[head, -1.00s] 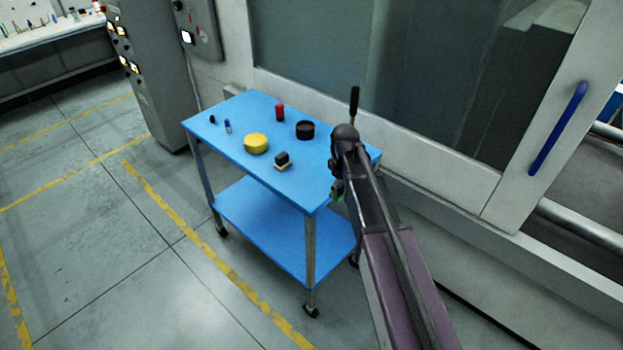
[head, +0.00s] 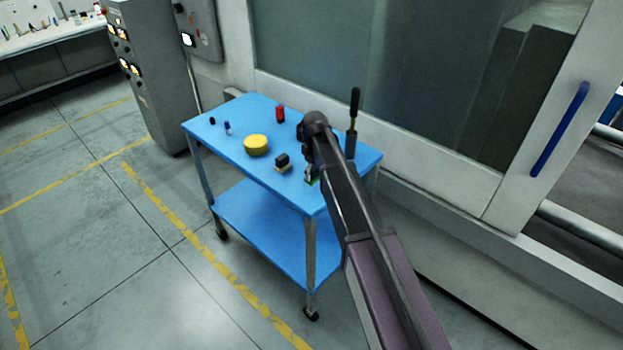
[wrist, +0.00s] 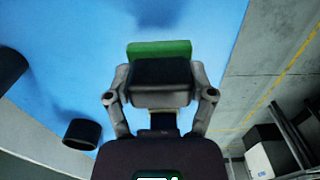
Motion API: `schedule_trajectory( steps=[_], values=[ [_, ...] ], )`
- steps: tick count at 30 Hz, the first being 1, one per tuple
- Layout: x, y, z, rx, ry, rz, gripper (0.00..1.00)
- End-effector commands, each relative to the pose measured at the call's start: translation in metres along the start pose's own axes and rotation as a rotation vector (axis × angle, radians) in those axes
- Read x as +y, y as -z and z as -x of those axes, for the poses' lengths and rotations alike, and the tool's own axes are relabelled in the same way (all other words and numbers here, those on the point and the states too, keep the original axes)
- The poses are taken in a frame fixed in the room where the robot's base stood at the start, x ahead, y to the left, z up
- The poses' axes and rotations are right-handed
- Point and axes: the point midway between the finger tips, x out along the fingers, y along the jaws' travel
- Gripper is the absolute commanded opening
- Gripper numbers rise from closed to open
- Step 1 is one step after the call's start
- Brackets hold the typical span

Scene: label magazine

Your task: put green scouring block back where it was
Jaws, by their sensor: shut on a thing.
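The green scouring block (wrist: 160,48) is between the fingers of my gripper (wrist: 160,88) in the wrist view; its green strip shows beyond a dark block-shaped part. My gripper is shut on it. The gap between the block and the cart top is hard to judge.
A yellow round thing (head: 256,145), a red cylinder (head: 280,114) and two small dark or blue pieces stand farther left. A tall black-handled tool (head: 353,110) stands at the back right. A machine wall with a window is behind the cart. The front right top is bare.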

Motion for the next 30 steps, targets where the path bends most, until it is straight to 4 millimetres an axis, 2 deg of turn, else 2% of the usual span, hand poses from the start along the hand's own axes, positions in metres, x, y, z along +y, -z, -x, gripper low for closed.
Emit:
schedule_trajectory(
  steps=[5, 10, 21, 30],
  values=[
    [0.001, 0.002, 0.0, 0.0, 0.0, 0.0, 0.32],
    [0.002, 0.017, -0.003, 0.0, 0.0, 0.002, 0.32],
    [0.001, 0.013, -0.035, 0.0, 0.0, 0.0, 0.32],
    [0.002, 0.013, -0.036, 0.0, 0.0, -0.001, 0.32]
  ],
)
